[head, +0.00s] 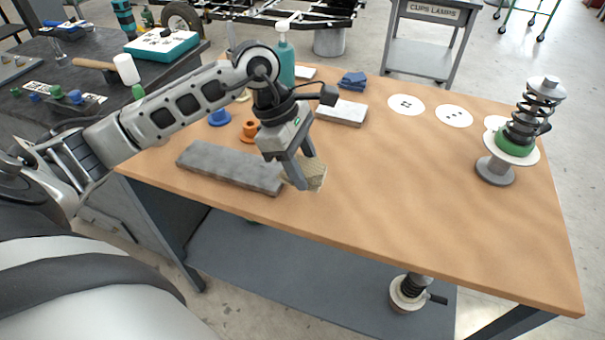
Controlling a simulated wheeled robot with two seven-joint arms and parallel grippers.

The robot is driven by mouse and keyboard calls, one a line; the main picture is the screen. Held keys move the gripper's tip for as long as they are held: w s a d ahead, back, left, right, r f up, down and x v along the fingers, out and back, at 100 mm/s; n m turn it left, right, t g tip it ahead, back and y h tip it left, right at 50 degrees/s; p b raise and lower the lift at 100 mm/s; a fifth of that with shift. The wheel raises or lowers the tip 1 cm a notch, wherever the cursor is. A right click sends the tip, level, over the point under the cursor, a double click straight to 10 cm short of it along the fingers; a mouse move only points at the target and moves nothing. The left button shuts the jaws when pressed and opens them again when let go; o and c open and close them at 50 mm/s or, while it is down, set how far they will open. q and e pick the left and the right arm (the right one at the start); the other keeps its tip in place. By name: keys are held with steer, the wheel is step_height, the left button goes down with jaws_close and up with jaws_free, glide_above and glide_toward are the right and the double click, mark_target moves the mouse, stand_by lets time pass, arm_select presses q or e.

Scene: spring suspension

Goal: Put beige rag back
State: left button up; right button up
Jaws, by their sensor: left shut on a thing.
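The beige rag (313,174) is in the jaws of my left gripper (303,181), near the front edge of the wooden table. Its left part is hidden by the fingers, and I cannot tell whether it touches the tabletop. A grey slab (228,167) lies on the table just left of the rag, close to the fingers. My right gripper does not show.
A teal pump bottle (286,62), a blue folded cloth (352,80), a pale block (342,112) and orange (250,130) and blue (219,117) pieces stand behind. A spring assembly (520,125) stands at the right. The table's (420,190) middle is clear.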

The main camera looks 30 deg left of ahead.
mark_target(297, 155)
arm_select(q)
steer(key=shift+w+a+f, duration=0.3)
steer(key=shift+w+f, duration=0.05)
steer(key=shift+f, duration=0.3)
steer(key=shift+w+a+f, duration=0.3)
steer(key=shift+w+f, duration=0.05)
steer(key=shift+f, duration=1.8)
steer(key=o, duration=1)
steer(key=shift+o, duration=0.2)
steer(key=shift+p, duration=0.3)
steer(key=shift+r, duration=0.3)
steer(key=v, duration=1.1)
steer(key=shift+a+r+b, duration=0.2)
steer(key=shift+r+b, duration=0.15)
steer(key=shift+b, duration=0.1)
